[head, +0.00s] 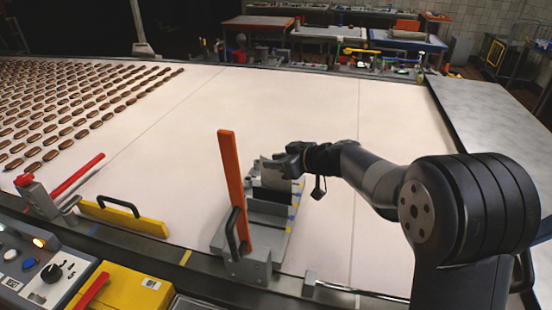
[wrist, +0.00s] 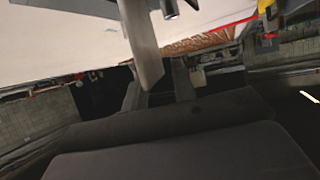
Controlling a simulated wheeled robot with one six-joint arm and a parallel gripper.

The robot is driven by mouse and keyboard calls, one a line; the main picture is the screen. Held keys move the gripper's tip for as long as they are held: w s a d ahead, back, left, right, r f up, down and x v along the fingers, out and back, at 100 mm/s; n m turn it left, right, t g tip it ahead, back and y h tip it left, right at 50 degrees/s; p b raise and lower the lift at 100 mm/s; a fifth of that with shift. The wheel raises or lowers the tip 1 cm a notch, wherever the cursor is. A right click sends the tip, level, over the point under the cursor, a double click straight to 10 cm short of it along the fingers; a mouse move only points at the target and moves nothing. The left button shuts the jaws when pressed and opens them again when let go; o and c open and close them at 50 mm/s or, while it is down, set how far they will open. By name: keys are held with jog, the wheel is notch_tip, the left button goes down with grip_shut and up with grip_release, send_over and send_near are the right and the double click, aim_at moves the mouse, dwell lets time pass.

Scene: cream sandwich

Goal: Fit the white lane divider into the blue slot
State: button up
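A pale grey-white plate (head: 272,170), which looks like the white lane divider, stands upright at my gripper (head: 288,162). In the wrist view the plate (wrist: 138,38) runs edge-on between the two dark fingers (wrist: 158,88), which look shut on it. The grey metal fixture (head: 262,208) lies under and just in front of the gripper. Small blue (head: 292,211) and yellow marks show along its right edge. The blue slot is hard to make out. The plate's lower edge is near a dark block of the fixture; I cannot tell whether they touch.
An orange upright lever (head: 231,165) stands at the fixture's left, close to the plate. A yellow bar with a black handle (head: 130,219) and a red lever (head: 77,174) lie further left. Rows of brown biscuits (head: 70,100) cover the belt's far left. The belt's middle (head: 290,100) is clear.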

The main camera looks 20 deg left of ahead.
jog(key=b+v, duration=0.2)
jog(key=v, duration=0.9)
jog(key=shift+d+r, duration=0.2)
jog(key=shift+d, duration=0.15)
jog(key=shift+a, duration=0.1)
jog(key=x, duration=0.4)
jog(key=p+x, duration=0.1)
jog(key=x, duration=0.7)
jog(key=shift+s+f, duration=0.1)
jog(key=shift+f, duration=0.4)
jog(key=shift+r+p, duration=0.3)
jog(key=shift+p, duration=0.05)
jog(key=shift+f+b, duration=0.2)
jog(key=shift+b, duration=0.1)
